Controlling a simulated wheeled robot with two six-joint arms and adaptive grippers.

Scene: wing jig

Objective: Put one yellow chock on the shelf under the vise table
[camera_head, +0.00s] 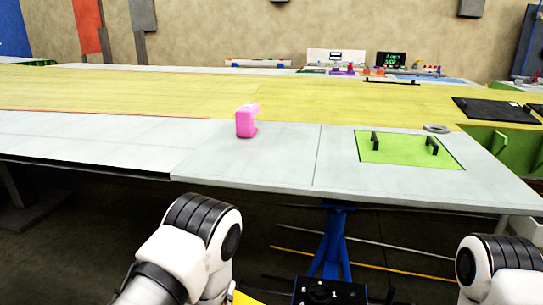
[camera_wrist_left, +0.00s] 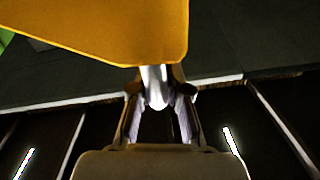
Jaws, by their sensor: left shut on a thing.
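My left gripper (camera_wrist_left: 158,98) is shut on a silver pin-like grip of the yellow chock (camera_wrist_left: 110,28) in the left wrist view. The chock's flat orange-yellow body fills the top left of that view, beyond the fingertips. In the head view only a small yellow corner of the chock (camera_head: 245,298) shows at the bottom edge, beside my left arm. The left gripper itself is out of the head view. My right arm shows at the bottom right, but its gripper is out of view. I cannot make out the vise table or its shelf.
A large wing panel (camera_head: 110,92) spans the view, with a pink clamp-like piece (camera_head: 245,121) on its grey edge and a green plate (camera_head: 400,150) with two black handles at right. A blue stand (camera_head: 335,240) is underneath. A black device (camera_head: 335,292) sits at the bottom.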

